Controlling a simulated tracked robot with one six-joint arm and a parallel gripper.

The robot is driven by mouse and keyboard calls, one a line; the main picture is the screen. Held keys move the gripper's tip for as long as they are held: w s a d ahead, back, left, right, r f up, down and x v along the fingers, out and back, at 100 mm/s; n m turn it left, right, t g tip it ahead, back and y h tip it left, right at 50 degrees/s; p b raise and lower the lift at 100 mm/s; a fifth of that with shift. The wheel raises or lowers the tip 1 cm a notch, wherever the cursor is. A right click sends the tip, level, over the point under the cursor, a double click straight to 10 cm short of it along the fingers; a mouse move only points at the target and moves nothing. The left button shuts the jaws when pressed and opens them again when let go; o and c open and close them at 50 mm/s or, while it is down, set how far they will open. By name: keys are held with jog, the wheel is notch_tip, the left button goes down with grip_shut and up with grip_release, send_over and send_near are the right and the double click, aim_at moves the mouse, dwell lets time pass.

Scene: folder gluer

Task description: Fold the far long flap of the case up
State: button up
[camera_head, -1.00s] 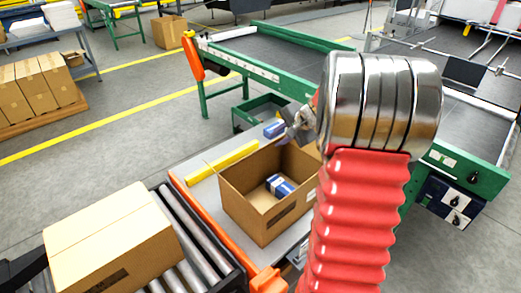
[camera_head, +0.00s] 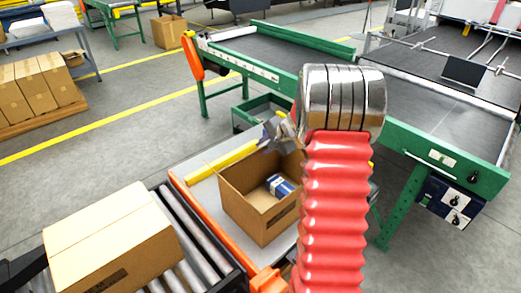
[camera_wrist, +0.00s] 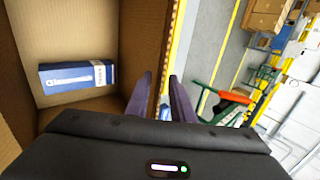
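The open cardboard case (camera_head: 238,208) stands on the pale table with a blue and white box (camera_head: 279,187) inside. In the wrist view the case's inner wall (camera_wrist: 88,20) and the blue box (camera_wrist: 78,75) fill the left side. My gripper (camera_head: 277,132) is at the case's far rim, partly in front of it. In the wrist view my gripper (camera_wrist: 162,100) has its two fingers apart with a gap between them, near the case's wall edge. I cannot tell whether they touch the cardboard. The far long flap is not clearly visible. My arm hides the case's right side.
A yellow strip (camera_head: 222,162) lies on the table behind the case. A closed carton (camera_head: 112,238) sits on the roller conveyor (camera_head: 200,240) at left. A green-framed conveyor (camera_head: 270,75) stands behind, with a green bin (camera_head: 255,112) below.

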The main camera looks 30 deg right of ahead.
jog(key=shift+x, duration=1.6)
jog(key=shift+c, duration=0.4)
grip_shut()
